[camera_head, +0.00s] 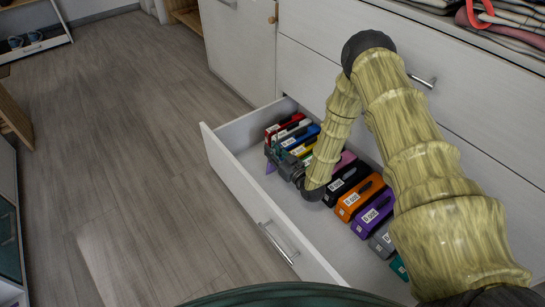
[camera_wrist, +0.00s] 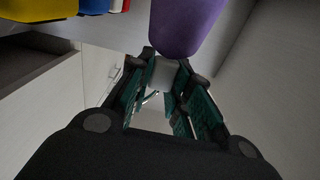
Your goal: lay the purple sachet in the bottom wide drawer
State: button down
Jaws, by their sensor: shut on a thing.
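In the wrist view the purple sachet (camera_wrist: 186,22) is large, just beyond the fingertips of my gripper (camera_wrist: 167,68). The green-padded fingers are closed on it. The bottom wide drawer (camera_head: 233,181) is pulled out. My gripper is low, over or inside the drawer near its front panel, beside the row of boxes. I cannot tell whether the sachet touches the drawer floor.
Several labelled boxes stand in a row along the drawer's back, including an orange one (camera_head: 358,199) and a purple one (camera_head: 373,214). The front strip of drawer floor (camera_head: 296,208) is bare. Closed drawers (camera_head: 300,70) rise behind. Wooden floor (camera_head: 130,130) is open at left.

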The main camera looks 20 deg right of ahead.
jog(key=shift+f, duration=0.55)
jog(key=shift+f, duration=0.15)
jog(key=c, duration=1.3)
grip_release()
